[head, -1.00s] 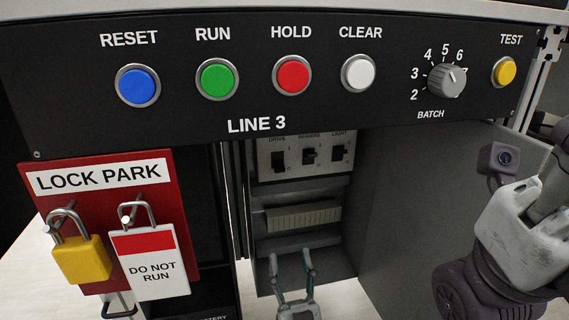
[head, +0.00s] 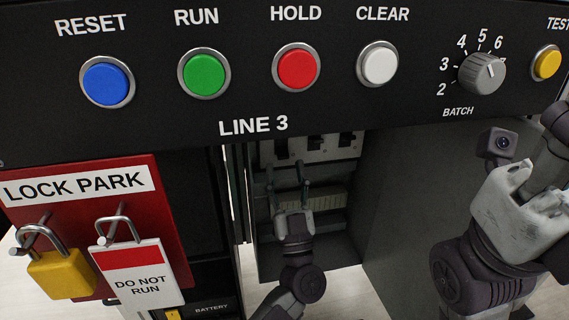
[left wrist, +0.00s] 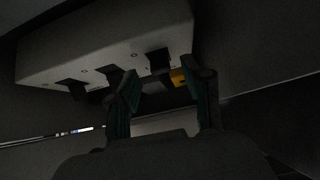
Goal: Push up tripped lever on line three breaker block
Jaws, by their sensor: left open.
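The breaker block (head: 325,151) is a pale panel with three black levers inside the open cabinet, below the LINE 3 panel. Its upper part with the labels is hidden by the panel edge in the head view. Which lever is tripped I cannot tell. The block (left wrist: 105,45) also shows from below in the dark left wrist view, with its levers sticking out. My left gripper (head: 287,172) is open and empty, pointing up just below the left and middle levers; contact is not visible. It also shows in the left wrist view (left wrist: 165,88).
The button panel (head: 340,115) overhangs the cabinet. A grey side wall (head: 400,200) bounds it on the right. The lock park board (head: 170,190), with a yellow padlock (head: 62,273) and a tag (head: 135,272), stands left. A yellow part (left wrist: 178,77) shows behind my fingers.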

